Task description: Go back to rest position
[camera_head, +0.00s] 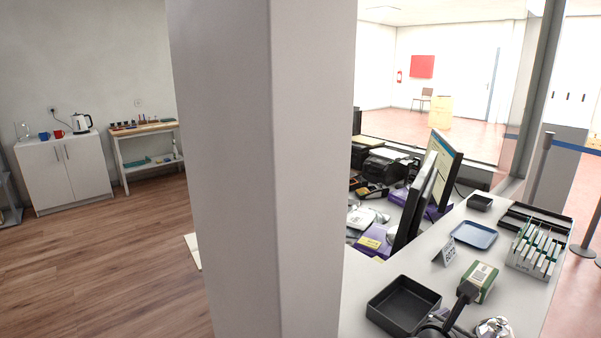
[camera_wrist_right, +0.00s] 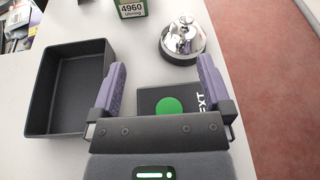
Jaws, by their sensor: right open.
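My right gripper (camera_wrist_right: 162,68) is open, with its two purple-grey fingers apart and nothing between them in the right wrist view. It hangs over the white counter, above a black pad with a green disc (camera_wrist_right: 168,105) and partly hidden white lettering. In the head view only a dark part of it (camera_head: 457,310) shows at the bottom, between the black tray and the silver bell. My left gripper is not in view.
Nearby on the counter (camera_head: 420,268) are a black tray (camera_wrist_right: 70,88), a green box (camera_head: 478,282) and a silver bell (camera_wrist_right: 183,42). A blue tray (camera_head: 474,235), a card rack (camera_head: 537,249) and monitors (camera_head: 440,170) stand farther back. A white pillar (camera_head: 265,170) blocks the middle.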

